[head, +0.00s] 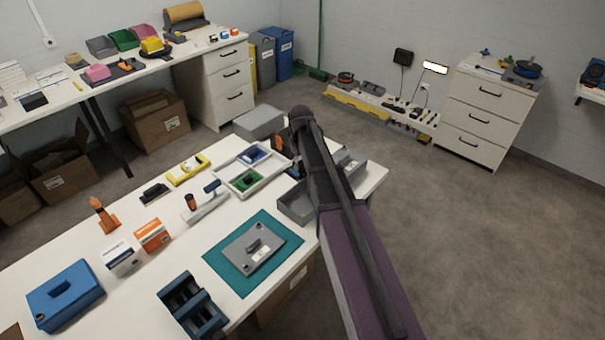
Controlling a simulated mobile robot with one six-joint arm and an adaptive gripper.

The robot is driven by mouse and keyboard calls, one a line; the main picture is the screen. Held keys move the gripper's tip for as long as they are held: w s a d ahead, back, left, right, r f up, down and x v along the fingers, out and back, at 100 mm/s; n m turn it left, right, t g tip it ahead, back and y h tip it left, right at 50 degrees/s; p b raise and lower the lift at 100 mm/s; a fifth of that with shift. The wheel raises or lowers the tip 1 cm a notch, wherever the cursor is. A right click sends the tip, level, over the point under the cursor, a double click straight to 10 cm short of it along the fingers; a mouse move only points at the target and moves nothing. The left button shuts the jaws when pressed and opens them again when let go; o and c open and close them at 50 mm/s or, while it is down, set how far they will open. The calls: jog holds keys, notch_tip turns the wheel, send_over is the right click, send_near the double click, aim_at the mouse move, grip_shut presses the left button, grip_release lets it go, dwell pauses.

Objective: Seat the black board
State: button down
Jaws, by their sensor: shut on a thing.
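My gripper (285,150) shows only in part behind my dark forearm, just right of a white tray (228,184). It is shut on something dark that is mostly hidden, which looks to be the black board. The white tray lies on the near table. A blue board (255,155) sits in its far part and a green board (247,181) in its near part. I cannot tell whether the held thing touches the tray.
Grey bins (295,208) stand partly behind my arm. A closed grey box (258,121) is behind the tray. A teal mat (226,262) bears a grey plate with a handle. A yellow level (188,170), a black block (154,192) and a blue case (65,295) lie to the left.

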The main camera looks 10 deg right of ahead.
jog(key=shift+a, duration=0.1)
jog(key=shift+s, duration=0.35)
jog(key=r+n+p, duration=0.1)
jog(key=r+p, duration=0.1)
send_over(305, 205)
jog(key=shift+w+f, duration=0.1)
jog(key=shift+f, duration=0.2)
jog(key=shift+f+b, duration=0.2)
jog(key=shift+b, duration=0.25)
jog(key=shift+f+b, duration=2.05)
jog(key=shift+f+b, duration=3.1)
jog(key=shift+c, duration=0.9)
grip_release()
